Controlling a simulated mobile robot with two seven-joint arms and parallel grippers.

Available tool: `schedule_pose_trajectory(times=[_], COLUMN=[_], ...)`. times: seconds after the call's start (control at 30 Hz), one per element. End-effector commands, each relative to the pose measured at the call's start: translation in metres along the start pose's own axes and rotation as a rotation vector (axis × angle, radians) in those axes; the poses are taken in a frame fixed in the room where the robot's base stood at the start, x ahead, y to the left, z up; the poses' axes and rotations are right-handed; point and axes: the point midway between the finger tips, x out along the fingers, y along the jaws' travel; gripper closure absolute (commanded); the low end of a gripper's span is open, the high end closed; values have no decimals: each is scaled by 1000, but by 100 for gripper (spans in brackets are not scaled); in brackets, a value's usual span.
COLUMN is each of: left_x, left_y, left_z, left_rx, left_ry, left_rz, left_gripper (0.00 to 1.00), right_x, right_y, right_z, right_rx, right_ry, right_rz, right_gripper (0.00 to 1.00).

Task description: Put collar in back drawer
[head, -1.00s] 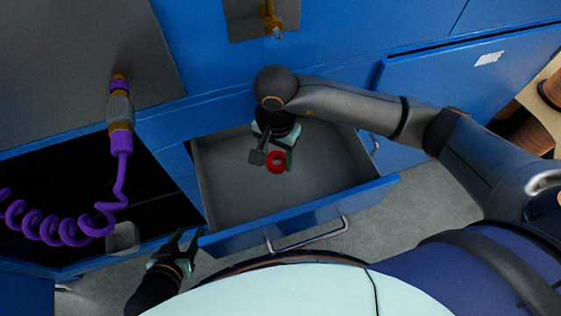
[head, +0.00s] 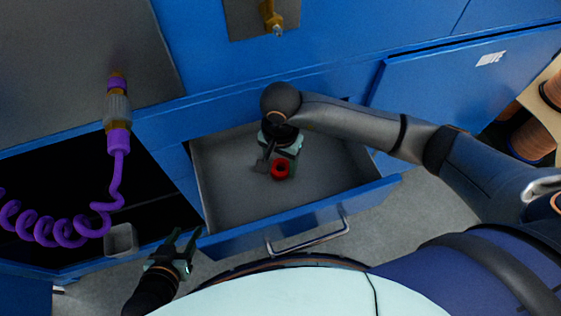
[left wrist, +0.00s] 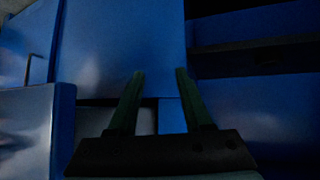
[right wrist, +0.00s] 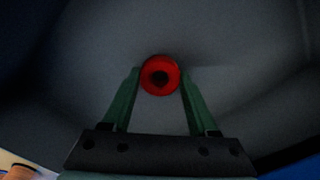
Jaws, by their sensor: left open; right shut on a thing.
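The red collar (head: 280,169) is a small ring with a dark hole. My right gripper (head: 278,158) is shut on it, inside the open blue drawer (head: 315,211) with a grey interior. In the right wrist view the collar (right wrist: 160,75) sits between the two green fingertips, with the grey drawer floor behind it. I cannot tell whether the collar touches the floor. My left gripper (head: 183,243) is open and empty, just outside the drawer's front left corner. Its fingers (left wrist: 159,75) stand apart before blue panels in the left wrist view.
A purple coiled hose (head: 60,228) hangs over a dark open compartment at the left. A small grey box (head: 121,240) lies near that compartment's front edge. A brass fitting (head: 272,17) is on the cabinet above the drawer. Copper spools (head: 533,135) stand at the far right.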

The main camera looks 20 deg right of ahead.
Motion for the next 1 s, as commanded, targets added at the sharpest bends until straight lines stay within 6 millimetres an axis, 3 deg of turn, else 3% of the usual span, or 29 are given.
schedule_pose_trajectory(times=[0.2,0.23,0.47,0.8,0.9,1.0], left_x=[0,0,1,0,0,-2], left_y=[-2,-3,-4,-3,1,5], left_z=[-6,-7,-10,-9,1,12], left_rx=[13,15,19,15,-5,-17], left_ry=[23,27,35,24,-18,-53], left_rz=[-4,-4,-5,-3,4,10], left_gripper=[50,50,50,50,50,50], right_x=[1,1,1,0,-3,-24], right_y=[0,0,0,0,0,-1], right_z=[0,0,0,0,0,-1], right_rx=[0,0,0,0,0,-2], right_ry=[0,0,0,0,-1,3], right_rz=[0,0,0,0,0,-4], right_gripper=[95,38,13,11,11,11])
